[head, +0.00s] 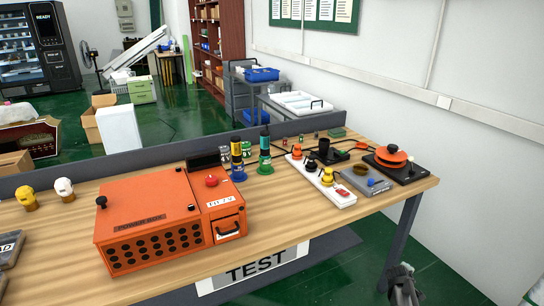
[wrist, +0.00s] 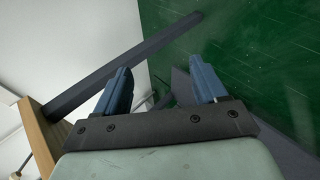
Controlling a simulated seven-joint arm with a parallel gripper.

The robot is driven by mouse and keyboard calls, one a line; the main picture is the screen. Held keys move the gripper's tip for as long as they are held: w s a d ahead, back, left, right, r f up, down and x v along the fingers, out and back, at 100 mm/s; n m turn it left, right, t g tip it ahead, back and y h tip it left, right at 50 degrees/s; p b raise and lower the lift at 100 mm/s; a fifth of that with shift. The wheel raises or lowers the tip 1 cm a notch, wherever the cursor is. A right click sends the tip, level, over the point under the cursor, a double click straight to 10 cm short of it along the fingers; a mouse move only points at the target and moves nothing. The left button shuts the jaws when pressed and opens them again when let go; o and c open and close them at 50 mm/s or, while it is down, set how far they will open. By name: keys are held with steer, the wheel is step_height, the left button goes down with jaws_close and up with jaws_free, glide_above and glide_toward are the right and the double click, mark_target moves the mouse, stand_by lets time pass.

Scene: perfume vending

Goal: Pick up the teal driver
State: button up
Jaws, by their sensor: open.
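A teal driver (head: 265,148), an upright tool with black and teal bands and a green base, stands on the wooden workbench (head: 285,246) behind the orange power box. A similar driver (head: 237,160) with yellow and black bands and a blue base stands just left of it. My gripper (wrist: 160,82) shows in the wrist view with two blue fingers apart and nothing between them. It is off the bench, above the green floor, well away from the teal driver. The wrist view does not show the driver.
The orange power box (head: 150,217) fills the bench's middle. A white strip with knobs (head: 322,180), a grey device (head: 364,180) and a black-based orange disc unit (head: 394,157) stand right of the drivers. A low grey panel (head: 110,162) runs behind. The bench edge (wrist: 36,115) shows in the wrist view.

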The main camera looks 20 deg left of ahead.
steer(key=w+a+r+n+t+y, duration=0.1)
steer(key=w+a+r+n+t, duration=0.1)
steer(key=w+r, duration=0.5)
steer(key=w+a+r+n+t+y, duration=0.1)
steer(key=w+r+n, duration=0.4)
steer(key=r, duration=1)
steer(key=w+a+r+n+t, duration=0.3)
steer(key=w+r+t, duration=0.2)
steer(key=w+r, duration=0.4)
step_height(320, 180, up, 2)
steer(key=shift+w+a+r+n+y, duration=0.1)
steer(key=shift+a+r+n+y, duration=0.1)
steer(key=shift+n+y, duration=0.15)
steer(key=a+r+n+t+y, duration=0.1)
steer(key=a+r+n+y, duration=0.35)
steer(key=a, duration=0.85)
steer(key=a+r+n+y, duration=0.1)
steer(key=a+r+n, duration=0.5)
steer(key=a, duration=0.8)
steer(key=n+g+y, duration=0.1)
steer(key=n+y, duration=0.2)
steer(key=n, duration=0.5)
glide_toward(265, 140)
steer(key=f, duration=0.2)
steer(key=shift+m, duration=0.3)
steer(key=x, duration=1.4)
steer(key=shift+r, duration=0.1)
